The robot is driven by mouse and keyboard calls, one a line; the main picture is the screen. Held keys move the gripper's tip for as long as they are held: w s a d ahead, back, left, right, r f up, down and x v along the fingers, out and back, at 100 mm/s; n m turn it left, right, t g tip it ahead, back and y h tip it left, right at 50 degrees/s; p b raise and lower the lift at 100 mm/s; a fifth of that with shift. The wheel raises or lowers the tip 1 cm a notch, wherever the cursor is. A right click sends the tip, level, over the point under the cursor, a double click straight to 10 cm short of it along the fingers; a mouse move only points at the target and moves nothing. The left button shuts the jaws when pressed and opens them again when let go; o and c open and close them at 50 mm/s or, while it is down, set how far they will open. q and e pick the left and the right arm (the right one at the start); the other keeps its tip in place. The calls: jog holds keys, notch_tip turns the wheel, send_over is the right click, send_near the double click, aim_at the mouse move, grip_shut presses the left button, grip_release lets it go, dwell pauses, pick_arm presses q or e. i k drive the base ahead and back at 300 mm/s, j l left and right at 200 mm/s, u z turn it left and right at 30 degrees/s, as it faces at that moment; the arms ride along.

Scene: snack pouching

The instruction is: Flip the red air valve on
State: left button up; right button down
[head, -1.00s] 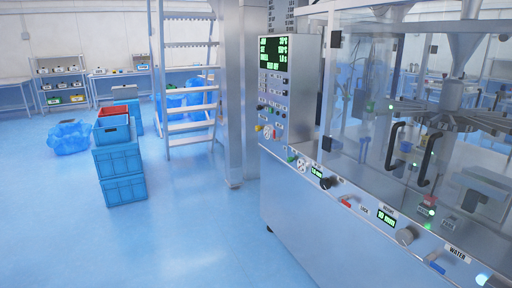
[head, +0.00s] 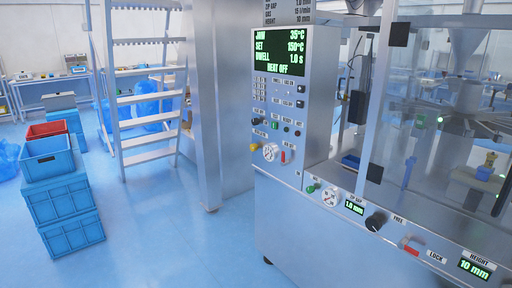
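A small red valve handle (head: 283,157) is on the lower part of the machine's grey control panel (head: 296,112), just right of a round white gauge (head: 270,152). It looks roughly upright, but its label is too small to read. A second red lever (head: 409,246) lies on the machine's front ledge, between the words FREE and LOCK. Neither of my grippers is in view, and nothing touches either red handle.
Stacked blue crates (head: 66,205) stand at the left, with a steel ladder (head: 143,90) behind. A steel column (head: 205,110) stands left of the panel. Clear machine guards (head: 440,120) fill the right. Blue floor (head: 170,250) before the machine is open.

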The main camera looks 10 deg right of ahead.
aim_at(283, 162)
jog(key=i+j, duration=0.3)
jog(key=i+j+z, duration=0.1)
jog(key=i+j, duration=0.2)
jog(key=j, duration=0.15)
jog(key=i+j+z, duration=0.1)
jog(key=i+j, duration=0.5)
jog(key=j, duration=0.2)
jog(key=i+j+z, duration=0.1)
jog(key=i+j, duration=0.45)
jog(key=j, duration=0.25)
jog(key=z, duration=0.05)
